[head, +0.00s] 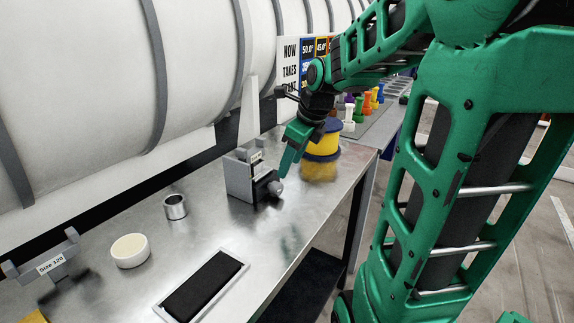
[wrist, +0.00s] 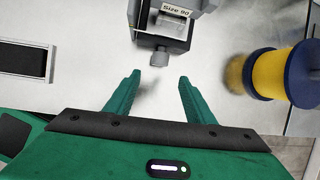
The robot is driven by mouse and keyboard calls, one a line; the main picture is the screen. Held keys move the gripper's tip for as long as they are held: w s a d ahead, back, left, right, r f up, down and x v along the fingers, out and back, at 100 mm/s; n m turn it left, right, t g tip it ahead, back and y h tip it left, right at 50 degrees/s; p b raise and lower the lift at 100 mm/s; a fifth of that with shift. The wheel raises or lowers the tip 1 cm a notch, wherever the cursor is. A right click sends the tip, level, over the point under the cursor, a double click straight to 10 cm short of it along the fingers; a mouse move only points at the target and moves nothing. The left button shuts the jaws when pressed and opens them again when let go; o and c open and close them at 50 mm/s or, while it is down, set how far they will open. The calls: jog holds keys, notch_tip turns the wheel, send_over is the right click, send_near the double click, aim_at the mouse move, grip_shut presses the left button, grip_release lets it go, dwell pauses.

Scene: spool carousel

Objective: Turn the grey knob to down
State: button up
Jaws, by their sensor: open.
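The grey knob (head: 277,187) sticks out of the front of a small grey box (head: 238,177) on the metal bench. In the wrist view the knob (wrist: 159,57) is a short cylinder on a dark block below a "Size 90" label. My gripper (wrist: 159,77) is open and empty, with a green finger to either side of the knob's line. The fingertips appear just short of the knob, and I see no contact. In the head view my gripper (head: 285,168) reaches down beside the box and partly covers it. I cannot read the knob's pointing direction.
A yellow and blue spool (head: 322,138) stands close to the right of the box. A metal ring (head: 175,207), a white bowl (head: 130,250), a black pad in a pale frame (head: 204,285) and a "Size 120" holder (head: 50,263) are on the bench. Bare metal lies in front of the box.

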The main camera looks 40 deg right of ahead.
aim_at(281, 184)
jog(key=w+f+y, duration=0.1)
jog(key=f, duration=0.2)
jog(key=w+f+m+y, duration=0.1)
jog(key=w+f, duration=0.1)
jog(key=f, duration=0.1)
jog(key=w+f+g+y, duration=0.1)
jog(key=f, duration=0.2)
jog(key=shift+w+f, duration=0.2)
jog(key=shift+f, duration=0.15)
dwell(0.4)
jog(key=c, duration=1.1)
jog(key=shift+o, duration=0.2)
